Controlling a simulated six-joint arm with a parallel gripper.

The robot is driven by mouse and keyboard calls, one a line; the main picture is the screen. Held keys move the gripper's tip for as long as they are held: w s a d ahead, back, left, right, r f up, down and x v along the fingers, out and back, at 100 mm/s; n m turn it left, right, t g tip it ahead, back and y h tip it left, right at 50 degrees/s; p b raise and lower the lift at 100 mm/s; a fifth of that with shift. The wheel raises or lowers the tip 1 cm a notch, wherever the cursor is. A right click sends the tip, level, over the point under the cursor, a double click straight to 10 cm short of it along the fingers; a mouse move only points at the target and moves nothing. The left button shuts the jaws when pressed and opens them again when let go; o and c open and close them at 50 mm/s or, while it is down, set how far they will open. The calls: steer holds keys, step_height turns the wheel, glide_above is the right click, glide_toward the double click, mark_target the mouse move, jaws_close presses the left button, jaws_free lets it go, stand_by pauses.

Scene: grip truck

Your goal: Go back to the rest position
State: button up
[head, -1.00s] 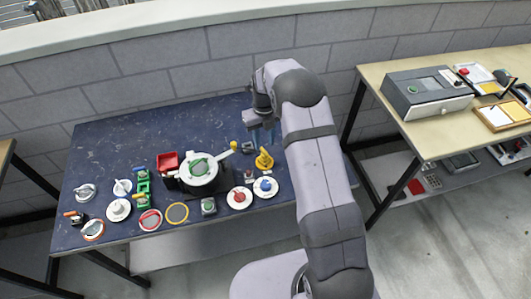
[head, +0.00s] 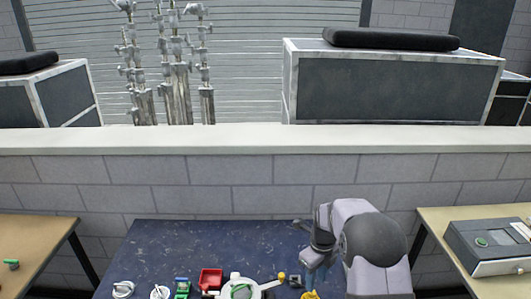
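My gripper (head: 316,272) hangs from my arm over the right part of the dark blue table (head: 200,243), fingers pointing down. Its bluish fingers look apart, with nothing seen between them. It is just above and behind a yellow object (head: 310,295), which is cut by the lower picture edge. I cannot tell the exact gap between them.
A red bin (head: 210,279), a green-and-white round device (head: 240,290) and a green item (head: 182,287) stand along the table's front. The table's back is clear. A low wall (head: 250,170) runs behind. Right, another table holds a grey box (head: 490,245).

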steer(key=s+r+n, duration=0.3)
steer(key=s+n, duration=1)
steer(key=n, duration=0.1)
steer(key=s+a+r+n, duration=0.1)
steer(key=s+r+n, duration=0.3)
steer(key=s+n, duration=0.9)
steer(key=shift+r+n, duration=0.2)
steer(key=shift+n, duration=0.7)
steer(key=shift+a, duration=0.1)
steer(key=shift+c, duration=0.2)
